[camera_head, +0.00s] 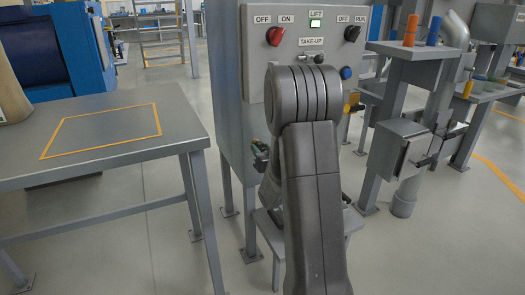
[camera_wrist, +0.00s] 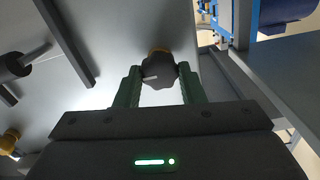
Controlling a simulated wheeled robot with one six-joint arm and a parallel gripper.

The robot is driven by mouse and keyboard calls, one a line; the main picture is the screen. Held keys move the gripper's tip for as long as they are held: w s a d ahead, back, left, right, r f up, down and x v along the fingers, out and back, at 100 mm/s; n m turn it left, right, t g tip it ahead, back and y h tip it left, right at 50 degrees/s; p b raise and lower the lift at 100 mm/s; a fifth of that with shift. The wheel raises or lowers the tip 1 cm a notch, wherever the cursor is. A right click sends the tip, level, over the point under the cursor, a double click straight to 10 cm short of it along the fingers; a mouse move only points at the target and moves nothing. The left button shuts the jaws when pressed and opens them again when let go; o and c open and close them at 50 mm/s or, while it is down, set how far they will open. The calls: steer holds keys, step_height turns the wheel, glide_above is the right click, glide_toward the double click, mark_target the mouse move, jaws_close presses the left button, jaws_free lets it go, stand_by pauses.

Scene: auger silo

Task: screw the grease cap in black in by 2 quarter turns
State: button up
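The black grease cap (camera_wrist: 158,68) shows in the wrist view, with a pale mark on its face and a yellow-brown part (camera_wrist: 158,51) behind it. My gripper (camera_wrist: 160,72) has its two green fingers on either side of the cap, with the tips against its sides. The fingers appear shut on it. In the head view my own arm hides the cap and most of the gripper in front of the grey cabinet (camera_head: 228,100).
The cabinet panel carries a red OFF/ON knob (camera_head: 275,36), a black OFF/RUN knob (camera_head: 352,33) and a lit green LIFT lamp (camera_head: 315,23). A grey table (camera_head: 180,128) stands at the left. In the wrist view, a dark cylinder with a rod (camera_wrist: 18,65) juts out at the left.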

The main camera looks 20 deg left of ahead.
steer(key=shift+n, duration=0.4)
